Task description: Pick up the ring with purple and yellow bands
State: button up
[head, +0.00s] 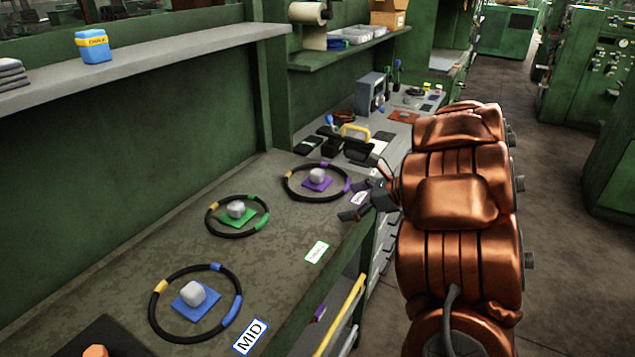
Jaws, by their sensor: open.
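The ring with purple and yellow bands (290,193) is a black ring lying flat at the far end of the green bench. It lies around a purple square pad (317,184) with a grey block (318,175) on it. My gripper (349,200) is open and empty, just right of the ring near the bench's front edge. Its dark fingers point left toward the ring's right side. I cannot tell how high above the bench they are. My copper-coloured arm hides the floor and drawers behind it.
A ring with green and yellow bands (214,228) lies nearer, around a green pad. A ring with blue and yellow bands (151,319) lies nearest, around a blue pad. A caddy with a yellow handle (355,133) stands beyond. A shelf (130,60) overhangs the back.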

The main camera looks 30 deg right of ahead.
aim_at(346, 190)
jog(key=w+d+m+t+h, duration=0.1)
jog(key=d+m+t, duration=0.25)
jog(key=d, duration=0.55)
jog(key=shift+g, duration=0.35)
jog(key=shift+f+p+x, duration=0.2)
jog(key=shift+p+x, duration=1.1)
jog(key=shift+x, duration=2.7)
jog(key=shift+d, duration=0.1)
jog(key=c, duration=1.6)
